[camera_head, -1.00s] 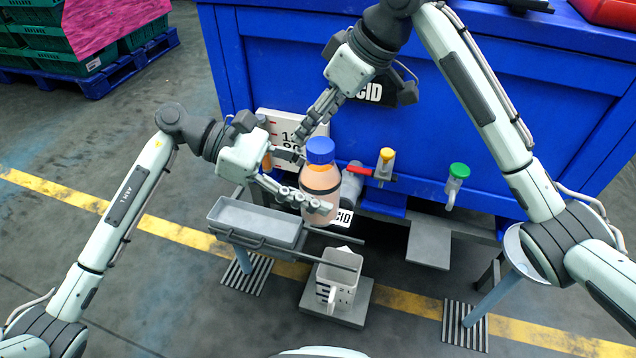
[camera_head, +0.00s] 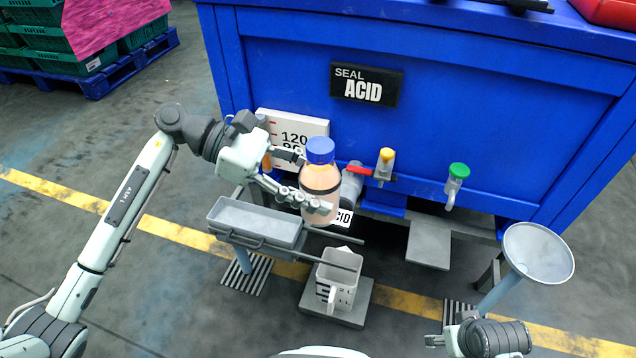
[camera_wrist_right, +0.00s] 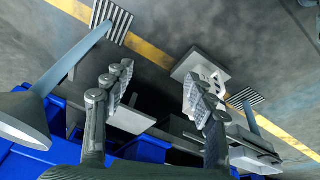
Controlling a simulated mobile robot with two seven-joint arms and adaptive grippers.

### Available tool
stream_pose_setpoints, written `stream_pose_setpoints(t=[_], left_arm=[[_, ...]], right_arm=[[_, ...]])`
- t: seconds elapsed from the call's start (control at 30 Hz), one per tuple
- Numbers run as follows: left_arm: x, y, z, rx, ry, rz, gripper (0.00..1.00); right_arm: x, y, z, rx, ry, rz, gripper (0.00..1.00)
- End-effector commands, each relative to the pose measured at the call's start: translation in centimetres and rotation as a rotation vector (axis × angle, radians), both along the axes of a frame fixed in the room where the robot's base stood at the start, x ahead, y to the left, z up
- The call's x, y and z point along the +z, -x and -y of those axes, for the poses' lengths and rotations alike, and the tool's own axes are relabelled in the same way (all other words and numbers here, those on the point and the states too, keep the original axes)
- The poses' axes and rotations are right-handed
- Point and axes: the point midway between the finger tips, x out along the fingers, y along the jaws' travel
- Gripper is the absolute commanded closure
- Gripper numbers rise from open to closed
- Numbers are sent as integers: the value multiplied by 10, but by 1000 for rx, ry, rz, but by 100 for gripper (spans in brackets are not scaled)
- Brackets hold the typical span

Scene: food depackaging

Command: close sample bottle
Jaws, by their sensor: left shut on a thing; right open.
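The sample bottle (camera_head: 319,184) is filled with an orange-pink liquid and has a dark band around it. Its blue cap (camera_head: 320,150) sits on its mouth; I cannot tell how tightly. My left gripper (camera_head: 312,182) is shut on the bottle and holds it upright in front of the blue tank. My right gripper (camera_wrist_right: 160,88) is open and empty in the right wrist view. In the head view only part of it shows at the bottom right edge, well away from the bottle.
The blue tank (camera_head: 480,90) carries a yellow tap (camera_head: 386,158), a red-handled valve (camera_head: 357,170) and a green tap (camera_head: 457,172). A grey tray (camera_head: 255,222), a measuring jug (camera_head: 338,278) and a funnel (camera_head: 540,252) stand below or beside it.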

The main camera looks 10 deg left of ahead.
Motion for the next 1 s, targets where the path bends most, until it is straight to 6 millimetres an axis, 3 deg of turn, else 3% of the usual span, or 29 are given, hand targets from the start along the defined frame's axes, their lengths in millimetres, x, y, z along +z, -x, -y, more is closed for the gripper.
stream_pose_setpoints(t=[0.1, 0.2, 0.53, 0.63, 1.0], left_arm=[[0, 0, 0, 0, 1, 0, 100], [0, 0, 0, 0, 1, 0, 100], [1, 0, 0, 3, 2, 1, 100], [2, -3, -9, 62, 4, -1, 100], [19, -19, -122, 648, 4, -4, 100]], right_arm=[[-8, 26, 21, -22, 50, -16, 44], [-9, 34, 29, -30, 69, -19, 44], [-10, 36, 31, -31, 73, -20, 44], [-10, 36, 31, -31, 73, -20, 44], [-10, 36, 30, -31, 73, -20, 44]])
